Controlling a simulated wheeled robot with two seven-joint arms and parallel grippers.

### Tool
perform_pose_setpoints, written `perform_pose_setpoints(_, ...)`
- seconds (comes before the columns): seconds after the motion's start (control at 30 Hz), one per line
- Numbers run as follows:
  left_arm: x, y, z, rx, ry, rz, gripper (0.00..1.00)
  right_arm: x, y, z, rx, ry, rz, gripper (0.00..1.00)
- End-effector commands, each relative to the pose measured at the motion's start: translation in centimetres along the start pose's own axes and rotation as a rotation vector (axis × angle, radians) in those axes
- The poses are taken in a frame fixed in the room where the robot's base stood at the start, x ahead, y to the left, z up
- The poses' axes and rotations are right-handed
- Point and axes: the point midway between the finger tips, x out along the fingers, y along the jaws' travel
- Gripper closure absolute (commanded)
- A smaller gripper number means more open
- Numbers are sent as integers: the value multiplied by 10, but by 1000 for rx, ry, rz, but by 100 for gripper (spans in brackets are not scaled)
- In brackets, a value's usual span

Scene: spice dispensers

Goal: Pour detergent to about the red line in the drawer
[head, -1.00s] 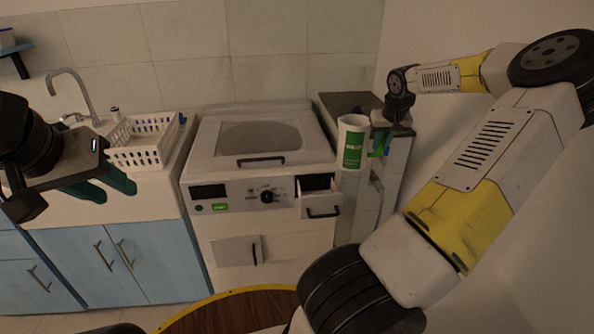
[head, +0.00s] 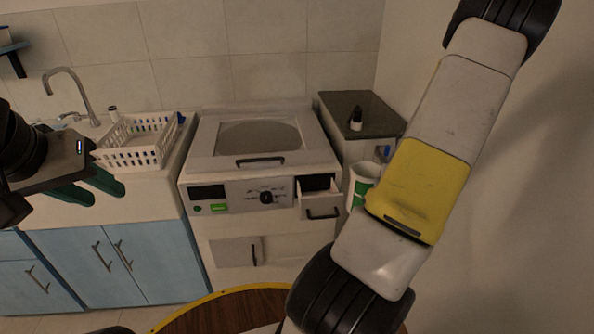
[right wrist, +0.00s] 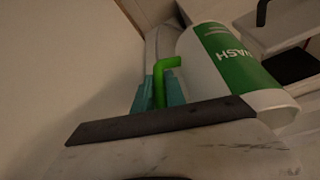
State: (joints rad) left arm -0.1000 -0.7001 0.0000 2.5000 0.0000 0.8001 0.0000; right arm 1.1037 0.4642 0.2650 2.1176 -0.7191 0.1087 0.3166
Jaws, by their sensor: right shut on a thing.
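The detergent cup, white with a green label (head: 361,182), shows in the head view just right of the drawer, partly hidden by my right arm. It looks roughly upright; its contents do not show. In the right wrist view the cup (right wrist: 229,68) has a green handle (right wrist: 160,84), and my right gripper (right wrist: 160,90) is shut on it. In the head view my right gripper is hidden. The drawer (head: 322,209) at the washer's upper right is pulled open, with a dark inside. The red line cannot be made out. My left gripper (head: 96,188) is open and empty at the left.
The white washing machine (head: 225,253) stands in the middle. A dark-topped cabinet (head: 345,103) with a small dark bottle (head: 356,119) is to its right. A white basket (head: 137,155) sits by the sink on the left. The wall is close on the right.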

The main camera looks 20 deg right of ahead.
Motion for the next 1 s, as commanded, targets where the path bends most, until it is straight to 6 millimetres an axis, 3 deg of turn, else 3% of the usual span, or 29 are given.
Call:
perform_pose_setpoints(0.3,0,0,0,0,0,0,64,3,5,13,22,6,10,100)
perform_pose_setpoints(1.0,0,0,0,0,0,0,64,-10,-3,6,-36,-18,120,100)
